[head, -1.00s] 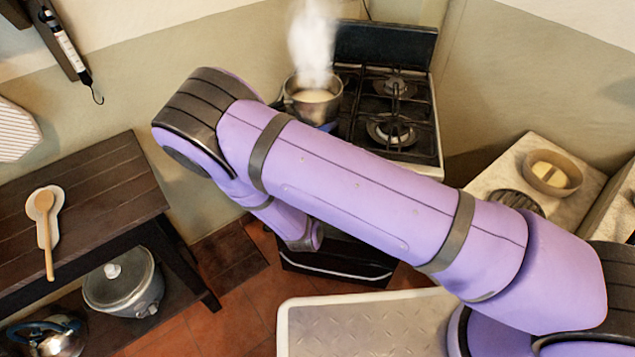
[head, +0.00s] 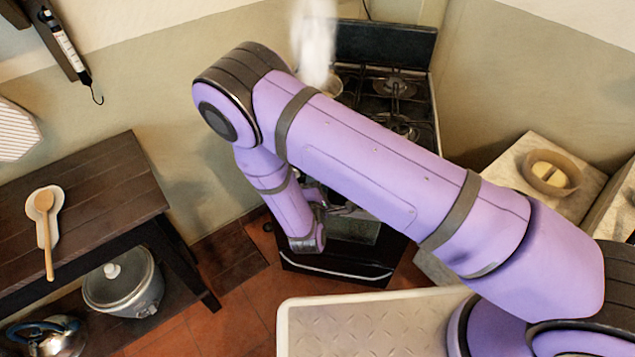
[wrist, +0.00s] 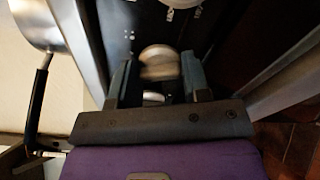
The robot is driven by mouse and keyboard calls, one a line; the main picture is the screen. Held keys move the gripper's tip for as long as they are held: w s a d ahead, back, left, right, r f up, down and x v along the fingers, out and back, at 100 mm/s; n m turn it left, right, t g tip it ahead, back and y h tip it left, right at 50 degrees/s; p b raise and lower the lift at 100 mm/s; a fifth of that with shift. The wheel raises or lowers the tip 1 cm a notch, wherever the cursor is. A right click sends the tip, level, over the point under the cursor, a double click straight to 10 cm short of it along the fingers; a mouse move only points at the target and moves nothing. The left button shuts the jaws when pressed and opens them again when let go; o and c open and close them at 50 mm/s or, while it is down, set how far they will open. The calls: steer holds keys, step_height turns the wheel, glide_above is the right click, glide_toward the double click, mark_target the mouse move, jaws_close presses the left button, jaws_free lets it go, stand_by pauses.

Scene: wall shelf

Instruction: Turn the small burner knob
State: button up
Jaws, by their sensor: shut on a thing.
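In the wrist view, a round pale metal knob (wrist: 160,62) on the stove's dark front panel sits between the two fingers of my gripper (wrist: 157,75). The fingers are shut on it, one on either side. A second, whitish knob (wrist: 182,3) shows in part at the top edge, apart from the fingers. Another small round metal part (wrist: 153,98) lies nearer the palm. In the head view, my gripper (head: 347,211) is low at the front of the stove (head: 428,125), partly behind my arm. The knobs are hidden there.
A steaming pot (head: 333,86) stands on the stove top, mostly hidden by my arm; in the wrist view a pan-like vessel with a black handle (wrist: 38,100) is at left. A dark wooden table (head: 100,180) stands left, a counter with a bowl (head: 552,173) right.

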steer(key=shift+m, duration=2.1)
steer(key=o, duration=0.9)
steer(key=s+a, duration=0.2)
steer(key=s, duration=0.8)
steer(key=shift+s, duration=0.3)
